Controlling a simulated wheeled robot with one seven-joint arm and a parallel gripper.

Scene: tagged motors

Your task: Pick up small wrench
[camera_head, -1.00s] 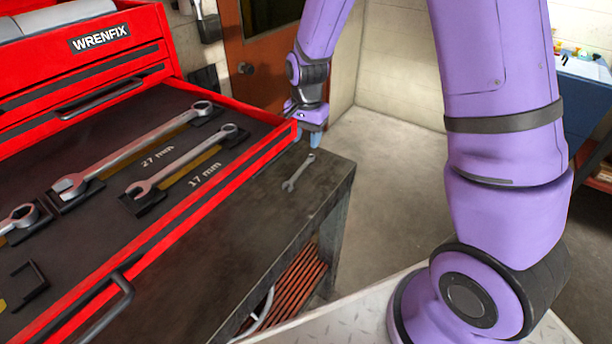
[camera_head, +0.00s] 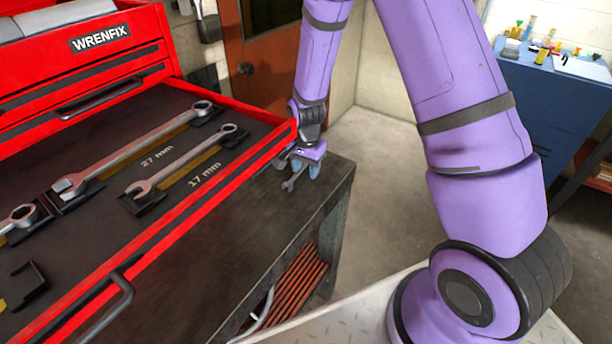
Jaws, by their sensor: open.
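The small wrench (camera_head: 290,184) lies on the dark bench top (camera_head: 245,240), just in front of the red drawer's right corner. Its open-ended jaw shows, while its far end is hidden under my gripper. My gripper (camera_head: 300,168) points down over the wrench's far end, with its bluish fingertips close to the bench top. The gripper is open. I cannot tell whether the fingers touch the wrench or stand on both sides of it.
The open red drawer (camera_head: 190,218) holds a 27 mm wrench (camera_head: 140,146) and a 17 mm wrench (camera_head: 185,162) in marked places. Its front edge and corner are close beside my gripper. A blue cabinet (camera_head: 550,105) stands at the back right. The bench's near part is clear.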

